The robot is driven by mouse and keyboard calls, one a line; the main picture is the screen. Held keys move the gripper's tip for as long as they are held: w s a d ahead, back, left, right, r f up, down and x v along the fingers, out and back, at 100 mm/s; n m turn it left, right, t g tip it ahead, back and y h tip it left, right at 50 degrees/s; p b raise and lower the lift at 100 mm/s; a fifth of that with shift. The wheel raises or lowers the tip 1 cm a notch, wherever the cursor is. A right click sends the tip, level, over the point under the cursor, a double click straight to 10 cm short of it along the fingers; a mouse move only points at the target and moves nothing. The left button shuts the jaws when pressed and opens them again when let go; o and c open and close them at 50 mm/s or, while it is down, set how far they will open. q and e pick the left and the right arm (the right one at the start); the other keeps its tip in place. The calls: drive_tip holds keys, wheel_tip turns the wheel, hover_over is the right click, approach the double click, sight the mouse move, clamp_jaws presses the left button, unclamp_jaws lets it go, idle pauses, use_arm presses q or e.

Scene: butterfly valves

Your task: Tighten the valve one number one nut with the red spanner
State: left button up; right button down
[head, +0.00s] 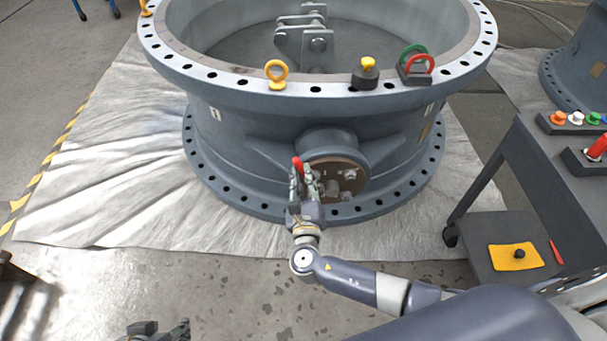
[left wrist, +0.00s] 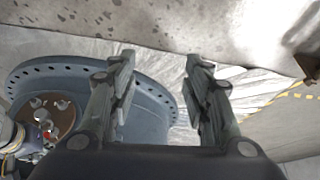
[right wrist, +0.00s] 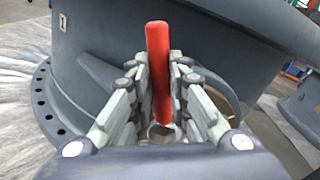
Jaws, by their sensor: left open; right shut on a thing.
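The large blue-grey valve (head: 270,125) stands on a pale sheet. A brown round plate (head: 345,178) with several nuts sits on its side boss, and it also shows in the left wrist view (left wrist: 55,118). My right gripper (head: 305,178) is shut on the red spanner (head: 297,163), in front of the plate's left part. In the right wrist view the red spanner handle (right wrist: 159,70) stands between the fingers. The spanner's working end is hidden, so I cannot tell whether it touches a nut. My left gripper (left wrist: 158,75) is open and empty, low at the head view's bottom edge.
A dark cart (head: 540,160) stands at the right, with coloured pieces on top and a yellow cloth (head: 515,257) on its lower shelf. A yellow eyebolt (head: 277,74) and red and green rings (head: 418,62) sit on the valve's top flange. The floor at front left is mostly clear.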

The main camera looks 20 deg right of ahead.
drive_tip(key=shift+s+a+r, duration=0.1)
drive_tip(key=shift+s+a, duration=0.15)
drive_tip(key=shift+s, duration=0.4)
drive_tip(key=shift+s+p, duration=0.25)
drive_tip(key=shift+p, duration=0.15)
use_arm(q)
drive_tip(key=shift+s+a+r+g+p, duration=0.25)
drive_tip(key=shift+s+g, duration=0.1)
drive_tip(key=shift+s, duration=0.4)
drive_tip(key=shift+s+a+r+g+p, duration=0.1)
drive_tip(key=shift+s+a+g, duration=0.2)
drive_tip(key=shift+s, duration=0.45)
use_arm(e)
drive_tip(key=shift+v, duration=1.1)
use_arm(q)
drive_tip(key=shift+d, duration=0.1)
